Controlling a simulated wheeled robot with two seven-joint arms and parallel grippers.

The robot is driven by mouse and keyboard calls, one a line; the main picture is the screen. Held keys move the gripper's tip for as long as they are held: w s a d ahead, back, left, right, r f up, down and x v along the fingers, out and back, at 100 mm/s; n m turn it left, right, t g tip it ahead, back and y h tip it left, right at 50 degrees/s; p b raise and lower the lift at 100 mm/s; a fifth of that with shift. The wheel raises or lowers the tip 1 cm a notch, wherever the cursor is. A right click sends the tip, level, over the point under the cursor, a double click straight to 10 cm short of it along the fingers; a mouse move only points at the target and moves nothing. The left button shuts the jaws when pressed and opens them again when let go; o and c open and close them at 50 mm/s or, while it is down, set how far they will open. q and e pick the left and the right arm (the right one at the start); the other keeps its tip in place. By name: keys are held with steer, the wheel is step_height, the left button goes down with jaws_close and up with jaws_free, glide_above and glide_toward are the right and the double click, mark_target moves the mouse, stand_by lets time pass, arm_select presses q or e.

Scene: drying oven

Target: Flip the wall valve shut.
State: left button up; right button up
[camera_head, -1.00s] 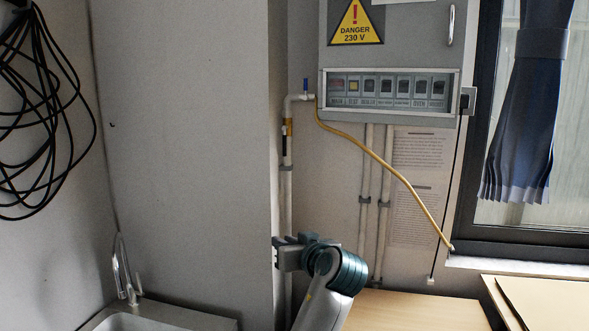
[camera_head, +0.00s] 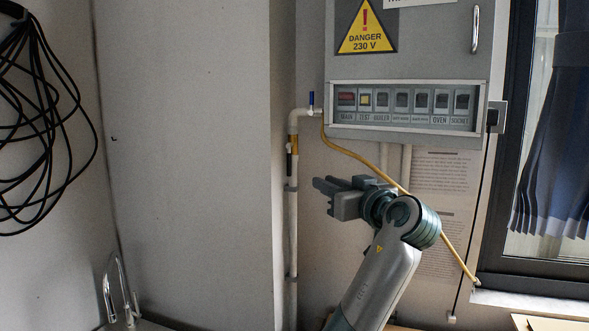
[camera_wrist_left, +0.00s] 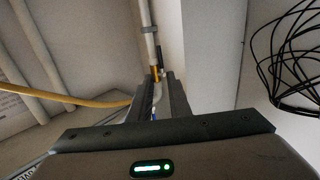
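A white pipe (camera_head: 293,210) runs up the wall beside the grey column. On it is a brass fitting with a thin dark lever (camera_head: 289,165) hanging down along the pipe. Above, at the pipe's bend, a small blue handle (camera_head: 311,98) stands upright. My left gripper (camera_head: 322,192) is right of the pipe and below both, apart from them, with its fingers toward the left. In the left wrist view the fingers (camera_wrist_left: 161,90) are spread and empty. The brass fitting (camera_wrist_left: 156,73) shows beyond their gap. My right gripper is out of view.
An electrical box (camera_head: 408,60) with switches hangs above my left arm. A yellow hose (camera_head: 365,161) runs from the pipe's bend, behind my arm, down to the right. The grey column (camera_head: 190,150) stands left of the pipe. A tap (camera_head: 117,280) is at lower left.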

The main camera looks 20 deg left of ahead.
mark_target(290, 166)
arm_select(q)
steer(key=p+x, duration=0.7)
steer(key=x, duration=0.9)
steer(key=shift+w+a+r+p, duration=0.1)
steer(key=shift+w+a+p, duration=0.2)
steer(key=shift+w+a, duration=0.2)
steer(key=shift+w, duration=0.05)
jaws_close()
